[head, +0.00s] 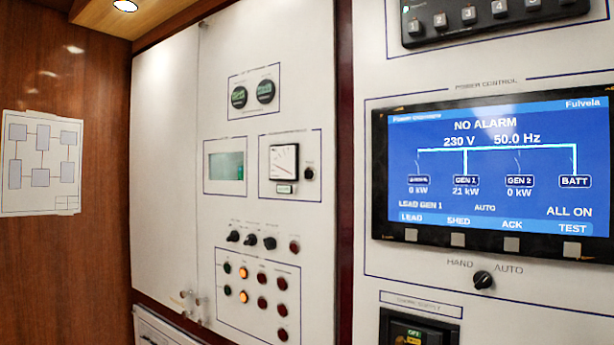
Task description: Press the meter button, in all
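An analog meter (284,162) with a white dial face sits in a framed section of the white panel, near the middle of the head view. A small dark round control (309,174) is just right of it, under a tiny label I cannot read; I cannot tell if it is a button or a knob. A small greenish display (285,188) lies under the dial. Neither of my grippers is in view, and nothing covers the meter.
Left of the meter is a greenish screen (226,166). Below are black knobs (250,240) and rows of lamps or buttons (262,279). A large blue display (490,170) reads NO ALARM. A HAND/AUTO selector (483,280) sits below it. Latches (186,294) protrude at lower left.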

